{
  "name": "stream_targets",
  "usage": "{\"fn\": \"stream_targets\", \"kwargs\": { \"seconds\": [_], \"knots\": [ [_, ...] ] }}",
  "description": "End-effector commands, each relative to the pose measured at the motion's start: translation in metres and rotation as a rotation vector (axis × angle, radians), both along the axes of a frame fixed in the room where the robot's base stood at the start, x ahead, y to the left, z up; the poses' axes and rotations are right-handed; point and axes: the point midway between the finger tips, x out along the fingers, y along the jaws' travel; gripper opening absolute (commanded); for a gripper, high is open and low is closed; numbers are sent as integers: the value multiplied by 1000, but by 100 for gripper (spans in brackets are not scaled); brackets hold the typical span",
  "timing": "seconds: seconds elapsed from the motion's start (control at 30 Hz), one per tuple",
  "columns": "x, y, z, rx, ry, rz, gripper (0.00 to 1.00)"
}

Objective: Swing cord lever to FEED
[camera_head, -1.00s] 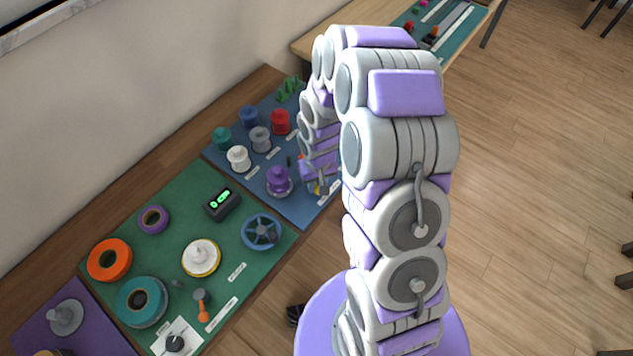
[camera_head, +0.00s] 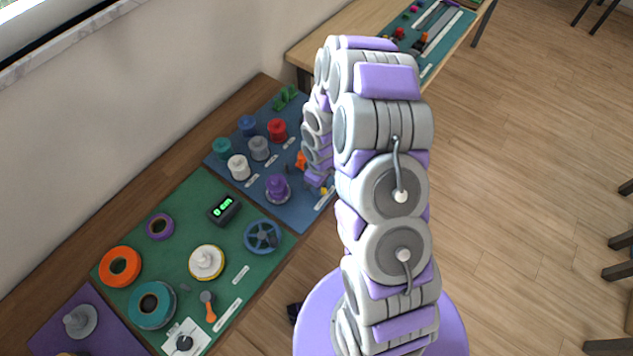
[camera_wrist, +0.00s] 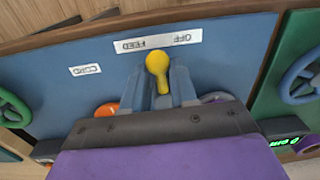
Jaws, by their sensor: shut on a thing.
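The cord lever (camera_wrist: 157,64) shows its round yellow knob in the wrist view, between the two grey fingers of my gripper (camera_wrist: 160,88). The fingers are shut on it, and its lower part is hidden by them. The knob points toward the strip label (camera_wrist: 158,43), where FEED and OFF read upside down, FEED left and OFF right. The knob lies roughly between the two words. A small CORD label (camera_wrist: 85,70) is to the left. In the head view my gripper (camera_head: 318,182) is low over the blue panel, largely hidden by my arm, with a bit of yellow beside it.
The blue panel (camera_head: 298,216) holds several spools, with the purple spool (camera_head: 277,187) close left of my gripper. A green panel (camera_head: 185,225) with rings, a blue handwheel (camera_head: 263,236) and a small display (camera_head: 224,209) adjoins it. Open floor lies to the right.

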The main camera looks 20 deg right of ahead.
Motion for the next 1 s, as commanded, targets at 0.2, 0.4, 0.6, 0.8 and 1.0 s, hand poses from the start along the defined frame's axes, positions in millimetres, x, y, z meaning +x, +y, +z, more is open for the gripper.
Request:
{"fn": "stream_targets", "kwargs": {
  "seconds": [0.2, 0.4, 0.6, 0.8, 1.0],
  "knots": [
    [7, -6, 4, -1, -1, 197, 0],
    [11, -9, 3, 1, 1, 346, 0],
    [16, -12, 2, -1, -2, 450, 0],
    [19, -13, 1, -1, -2, 507, 0],
    [20, -13, 1, -2, -4, 526, 0]
  ]
}}
